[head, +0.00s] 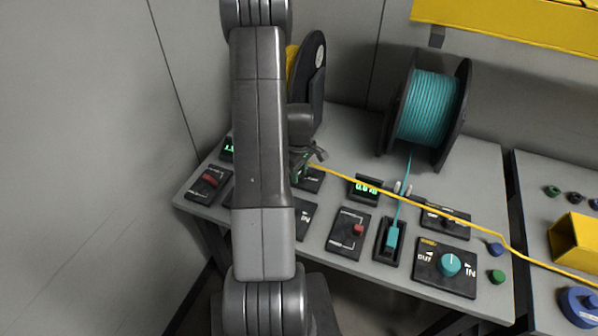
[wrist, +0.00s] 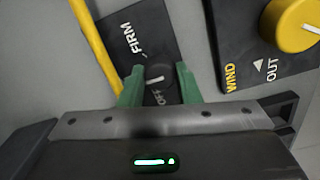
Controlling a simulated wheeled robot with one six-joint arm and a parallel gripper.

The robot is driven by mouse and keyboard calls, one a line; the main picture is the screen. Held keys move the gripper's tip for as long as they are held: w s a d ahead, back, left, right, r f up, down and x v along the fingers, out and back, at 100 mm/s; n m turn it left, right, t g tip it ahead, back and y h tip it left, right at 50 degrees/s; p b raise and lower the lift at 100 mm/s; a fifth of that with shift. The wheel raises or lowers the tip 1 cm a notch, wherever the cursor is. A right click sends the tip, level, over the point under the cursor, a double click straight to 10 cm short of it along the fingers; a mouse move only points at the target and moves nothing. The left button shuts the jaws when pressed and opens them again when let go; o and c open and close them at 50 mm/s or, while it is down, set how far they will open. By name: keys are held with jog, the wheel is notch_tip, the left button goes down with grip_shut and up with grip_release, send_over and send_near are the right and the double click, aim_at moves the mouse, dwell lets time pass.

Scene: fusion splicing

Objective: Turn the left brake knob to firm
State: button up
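The left brake knob (wrist: 160,84) is a round black knob with a white line, on a black plate with the words FIRM and OFF. In the wrist view its line lies nearly crosswise, and OFF is just below it. My gripper (wrist: 158,82) has one green finger on each side of the knob, apparently closed against it. In the head view my gripper (head: 310,158) is low over the left part of the bench, and my arm hides most of that brake plate (head: 309,181).
A yellow WIND/OUT knob (wrist: 292,24) is at the wrist view's upper right. A yellow strand (head: 430,209) crosses the bench (head: 340,128). A teal spool (head: 430,108) stands behind; a black-flanged spool (head: 313,75) is partly hidden by my arm. A teal knob (head: 450,264) is front right.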

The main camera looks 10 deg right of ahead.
jog(key=shift+c, duration=1.3)
jog(key=shift+m+b, duration=0.3)
jog(key=m+b, duration=0.3)
jog(key=shift+f, duration=0.15)
jog(key=m+b, duration=0.2)
jog(key=m, duration=0.3)
jog(key=shift+r+m+b, duration=0.2)
jog(key=shift+m+b, duration=0.45)
jog(key=shift+m, duration=0.95)
jog(key=o, duration=1)
